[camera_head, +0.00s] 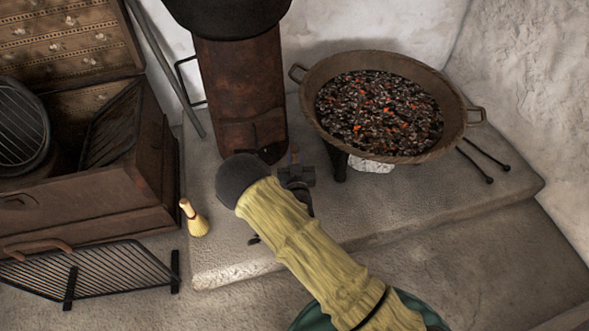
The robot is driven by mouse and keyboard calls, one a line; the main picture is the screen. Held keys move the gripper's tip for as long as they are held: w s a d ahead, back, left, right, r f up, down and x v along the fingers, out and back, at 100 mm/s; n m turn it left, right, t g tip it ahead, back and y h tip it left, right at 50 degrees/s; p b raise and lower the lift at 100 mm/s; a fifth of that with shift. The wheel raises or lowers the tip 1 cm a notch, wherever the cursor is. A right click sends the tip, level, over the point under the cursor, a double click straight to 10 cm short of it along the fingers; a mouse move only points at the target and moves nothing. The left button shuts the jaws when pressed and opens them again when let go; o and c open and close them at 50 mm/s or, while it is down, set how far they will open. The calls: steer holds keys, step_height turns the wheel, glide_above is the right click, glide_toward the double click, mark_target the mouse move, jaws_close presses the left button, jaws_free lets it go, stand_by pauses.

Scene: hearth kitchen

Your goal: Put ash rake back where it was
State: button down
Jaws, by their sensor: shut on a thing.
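My gripper (297,178) is a small dark shape beyond the dark rounded end of my yellow-sleeved arm, over the stone hearth ledge. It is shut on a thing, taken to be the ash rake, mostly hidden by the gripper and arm. A thin bit shows just above the jaws, and a small dark end shows left of the arm; I cannot tell whether both belong to it. The rake's head cannot be made out. The gripper is in front of the rusty cylindrical stove (240,95) and left of the wide pan of embers (317,122).
Two thin dark rods with knobbed ends (480,162) lie right of the pan. A wooden chest (100,200) and a black grate (95,272) are at left. The ledge's right front (430,205) is clear.

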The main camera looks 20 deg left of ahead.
steer(key=shift+f+b, duration=1.45)
steer(key=shift+f, duration=1.2)
steer(key=c, duration=1.3)
jaws_free()
steer(key=shift+c, duration=0.2)
steer(key=p+v, duration=0.6)
steer(key=v, duration=0.6)
steer(key=shift+r, duration=0.2)
